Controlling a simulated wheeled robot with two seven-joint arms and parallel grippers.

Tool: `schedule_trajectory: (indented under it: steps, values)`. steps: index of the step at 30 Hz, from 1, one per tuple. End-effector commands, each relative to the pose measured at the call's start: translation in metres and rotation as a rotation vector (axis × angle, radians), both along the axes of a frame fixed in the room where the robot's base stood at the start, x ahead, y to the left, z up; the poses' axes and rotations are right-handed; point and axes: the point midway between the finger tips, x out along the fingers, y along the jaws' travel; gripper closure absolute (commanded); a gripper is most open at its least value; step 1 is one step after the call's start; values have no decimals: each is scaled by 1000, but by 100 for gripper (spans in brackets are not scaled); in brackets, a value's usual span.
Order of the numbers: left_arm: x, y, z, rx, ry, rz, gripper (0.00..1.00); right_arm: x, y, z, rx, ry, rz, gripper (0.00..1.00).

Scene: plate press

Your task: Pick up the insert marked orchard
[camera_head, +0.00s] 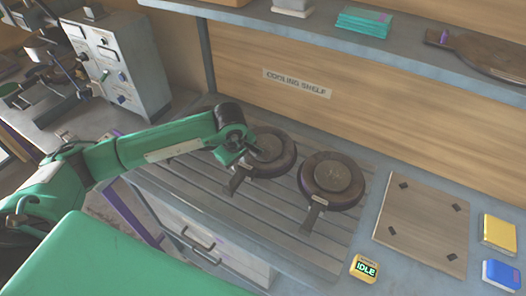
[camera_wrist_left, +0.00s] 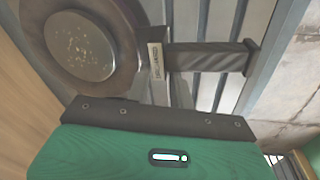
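Two dark round inserts with handles lie on the slatted cooling rack. The left insert (camera_head: 270,150) has its handle toward the front left, and the right insert (camera_head: 333,178) has its handle toward the front. My left gripper (camera_head: 254,150) is over the near left part of the left insert, close to its handle. In the left wrist view a round insert (camera_wrist_left: 82,48) shows with a ribbed handle (camera_wrist_left: 210,57) and a small label plate (camera_wrist_left: 156,60), whose lettering I cannot read surely. The fingers are not clear enough to tell open from shut. My right gripper is not in view.
A wooden board with dark corner marks (camera_head: 422,225) lies right of the rack (camera_head: 255,218). A yellow box (camera_head: 498,232), a blue box (camera_head: 502,275) and a small IDLE display (camera_head: 364,268) are nearby. An upper shelf (camera_head: 400,50) runs behind, above a COOLING SHELF sign (camera_head: 297,83).

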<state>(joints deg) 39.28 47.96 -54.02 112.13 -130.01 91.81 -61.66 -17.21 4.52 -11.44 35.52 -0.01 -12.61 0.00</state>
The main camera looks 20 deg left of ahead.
Motion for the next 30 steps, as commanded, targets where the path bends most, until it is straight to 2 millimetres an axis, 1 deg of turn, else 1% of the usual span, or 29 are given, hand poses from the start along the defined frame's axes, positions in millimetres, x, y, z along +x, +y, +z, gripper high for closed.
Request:
schedule_trajectory:
  steps: [1, 2, 3, 30]
  values:
    - [0, 0, 0, 0, 0, 0, 91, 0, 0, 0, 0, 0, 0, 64]
    - [0, 0, 0, 0, 0, 0, 96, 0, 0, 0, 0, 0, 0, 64]
    - [0, 0, 0, 0, 0, 0, 100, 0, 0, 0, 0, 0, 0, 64]
    - [0, -1, 1, -2, -2, -1, 100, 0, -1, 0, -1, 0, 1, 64]
